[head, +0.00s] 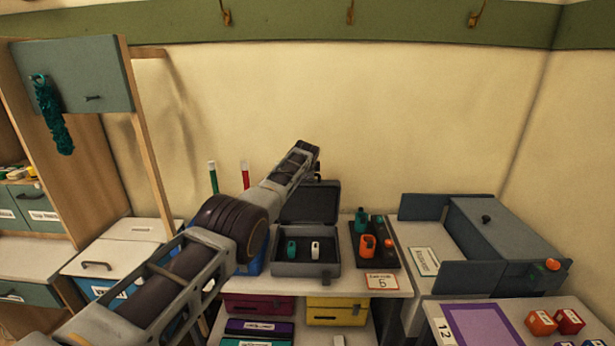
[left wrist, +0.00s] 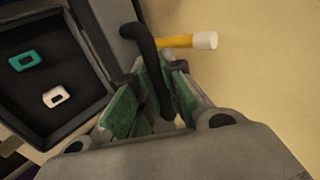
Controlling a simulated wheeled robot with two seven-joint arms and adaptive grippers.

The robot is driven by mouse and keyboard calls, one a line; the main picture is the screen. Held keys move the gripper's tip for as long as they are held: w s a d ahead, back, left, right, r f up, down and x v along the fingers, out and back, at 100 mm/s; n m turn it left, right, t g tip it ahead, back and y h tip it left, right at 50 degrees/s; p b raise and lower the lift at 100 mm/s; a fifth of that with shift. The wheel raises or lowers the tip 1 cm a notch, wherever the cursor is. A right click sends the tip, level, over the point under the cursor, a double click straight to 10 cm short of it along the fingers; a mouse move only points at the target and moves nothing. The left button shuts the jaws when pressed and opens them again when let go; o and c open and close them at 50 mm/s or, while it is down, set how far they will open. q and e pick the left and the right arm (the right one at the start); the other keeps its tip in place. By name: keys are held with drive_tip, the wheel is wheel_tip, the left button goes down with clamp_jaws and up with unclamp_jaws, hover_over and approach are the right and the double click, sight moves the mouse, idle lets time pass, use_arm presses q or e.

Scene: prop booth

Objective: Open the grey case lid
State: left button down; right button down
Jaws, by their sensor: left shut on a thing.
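The grey case (head: 307,268) sits on the white shelf top, with its lid (head: 309,204) raised and standing up at the back. In its dark tray lie a teal piece (head: 291,249) and a white piece (head: 315,249). Both also show in the left wrist view, the teal one (left wrist: 25,60) above the white one (left wrist: 56,96). My left gripper (head: 315,172) is at the top edge of the lid. In the left wrist view its green-padded fingers (left wrist: 154,92) are shut on the lid's black curved handle (left wrist: 152,58). My right gripper is out of view.
A dark tray with orange and teal pieces (head: 367,243) stands right of the case, near a card marked 5 (head: 381,281). A blue-grey box (head: 507,240) is further right. Green (head: 212,178) and red (head: 245,176) tubes stand behind my left arm. A yellow tube (left wrist: 178,42) is close behind the handle.

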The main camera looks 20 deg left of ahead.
use_arm(q)
drive_tip(key=c, duration=1.5)
unclamp_jaws()
drive_tip(key=shift+s, duration=0.1)
drive_tip(key=shift+s+d+r, duration=0.1)
drive_tip(key=shift+s+r, duration=0.15)
drive_tip(key=shift+r, duration=0.2)
drive_tip(key=shift+s+r, duration=0.2)
drive_tip(key=shift+s, duration=0.05)
drive_tip(key=shift+s+d+r, duration=0.1)
drive_tip(key=shift+s+d, duration=0.05)
drive_tip(key=shift+s, duration=0.05)
drive_tip(key=shift+v, duration=5)
